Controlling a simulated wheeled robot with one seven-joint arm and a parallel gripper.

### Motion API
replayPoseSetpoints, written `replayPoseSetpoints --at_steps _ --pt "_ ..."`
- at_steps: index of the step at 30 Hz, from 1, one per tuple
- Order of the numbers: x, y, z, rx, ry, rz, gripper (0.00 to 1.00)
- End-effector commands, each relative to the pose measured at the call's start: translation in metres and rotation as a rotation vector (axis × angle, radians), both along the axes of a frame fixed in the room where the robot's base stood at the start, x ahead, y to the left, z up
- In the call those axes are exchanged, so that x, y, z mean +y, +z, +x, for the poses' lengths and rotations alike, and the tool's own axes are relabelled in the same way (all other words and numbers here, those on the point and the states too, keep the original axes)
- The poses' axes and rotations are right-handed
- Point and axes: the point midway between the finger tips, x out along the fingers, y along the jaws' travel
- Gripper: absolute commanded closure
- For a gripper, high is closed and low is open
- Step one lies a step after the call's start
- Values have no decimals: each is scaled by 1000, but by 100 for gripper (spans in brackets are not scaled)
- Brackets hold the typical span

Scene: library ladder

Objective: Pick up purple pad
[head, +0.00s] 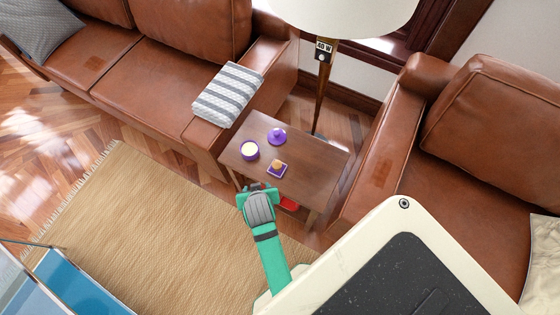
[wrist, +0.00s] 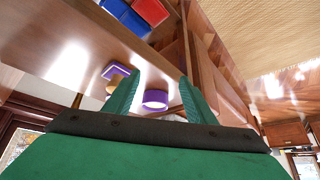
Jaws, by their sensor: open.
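The purple pad (head: 271,173) is a small square with a pale edge, lying on the side table near its front edge. A small tan object (head: 277,164) sits on it. In the wrist view the pad (wrist: 118,69) shows at the left, beyond the left finger, with the tan object partly hidden. My gripper (head: 258,187) is at the front edge of the table, to the lower left of the pad and apart from it. In the wrist view its two green fingers (wrist: 160,82) are spread with nothing held between them.
The side table (head: 310,165) also bears a purple candle pot (head: 250,150) and a purple knobbed lid (head: 277,136). Red (wrist: 150,10) and blue (wrist: 128,17) items are on a lower level. Leather seats flank the table; a lamp (head: 322,80) stands behind.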

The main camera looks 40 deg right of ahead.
Motion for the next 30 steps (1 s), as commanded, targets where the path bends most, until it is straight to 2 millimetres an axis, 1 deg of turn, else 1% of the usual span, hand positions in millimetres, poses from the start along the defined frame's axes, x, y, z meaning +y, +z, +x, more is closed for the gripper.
replayPoseSetpoints --at_steps 1,4,6,9,12,15,18,21,23,30 --pt "-15 4 11 25 -30 14 50" --pt "-40 10 21 97 -87 55 50" --pt "-59 17 26 146 -130 85 50" --pt "-82 31 29 212 -189 128 50" --pt "-100 47 30 266 -234 165 50" --pt "-110 61 29 308 -265 192 50" --pt "-114 70 28 334 -281 210 50" --pt "-115 73 28 348 -286 219 50" --pt "-115 68 29 352 -287 221 50" --pt "-116 34 32 354 -284 221 50"
